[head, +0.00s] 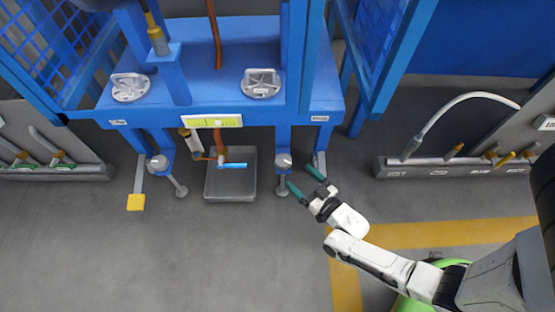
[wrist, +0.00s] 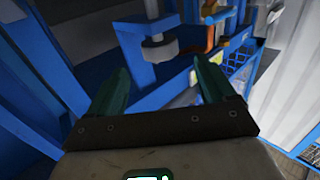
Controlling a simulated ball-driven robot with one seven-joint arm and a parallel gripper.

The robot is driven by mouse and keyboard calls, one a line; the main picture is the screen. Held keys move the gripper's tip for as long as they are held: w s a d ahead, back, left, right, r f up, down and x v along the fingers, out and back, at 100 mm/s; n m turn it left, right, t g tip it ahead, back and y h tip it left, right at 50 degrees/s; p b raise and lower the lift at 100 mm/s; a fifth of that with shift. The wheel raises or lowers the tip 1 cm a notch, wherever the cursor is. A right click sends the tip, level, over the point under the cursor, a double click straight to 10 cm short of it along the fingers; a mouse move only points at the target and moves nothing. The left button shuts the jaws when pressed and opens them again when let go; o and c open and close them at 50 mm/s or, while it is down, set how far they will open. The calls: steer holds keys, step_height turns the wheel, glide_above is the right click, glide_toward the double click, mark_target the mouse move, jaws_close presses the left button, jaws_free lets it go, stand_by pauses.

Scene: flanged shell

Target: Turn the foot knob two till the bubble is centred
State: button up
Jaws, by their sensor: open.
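A blue stand (head: 225,90) carries a yellow-green level strip (head: 212,121) on its front edge; the bubble is too small to place. Two pale foot knobs show below it, a left one (head: 157,163) and a right one (head: 284,161); I cannot read which is number two. My gripper (head: 302,179) is open and empty, its green fingers just in front of and right of the right knob, apart from it. In the wrist view, a grey round knob (wrist: 160,52) on a blue bracket lies beyond and between the open fingertips (wrist: 163,78).
A grey tray (head: 230,190) sits on the floor between the feet, under an orange pipe. A yellow pedal (head: 136,202) sticks out at the left. A rack with a white hose (head: 455,165) stands at the right. Floor in front is clear.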

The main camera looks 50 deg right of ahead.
mark_target(278, 156)
steer(key=b+x, duration=0.4)
steer(key=x, duration=0.5)
steer(key=shift+w+f, duration=0.1)
steer(key=shift+w, duration=0.2)
steer(key=shift+w+d, duration=0.2)
steer(key=shift+w, duration=0.35)
steer(key=shift+c, duration=0.3)
steer(key=c, duration=0.9)
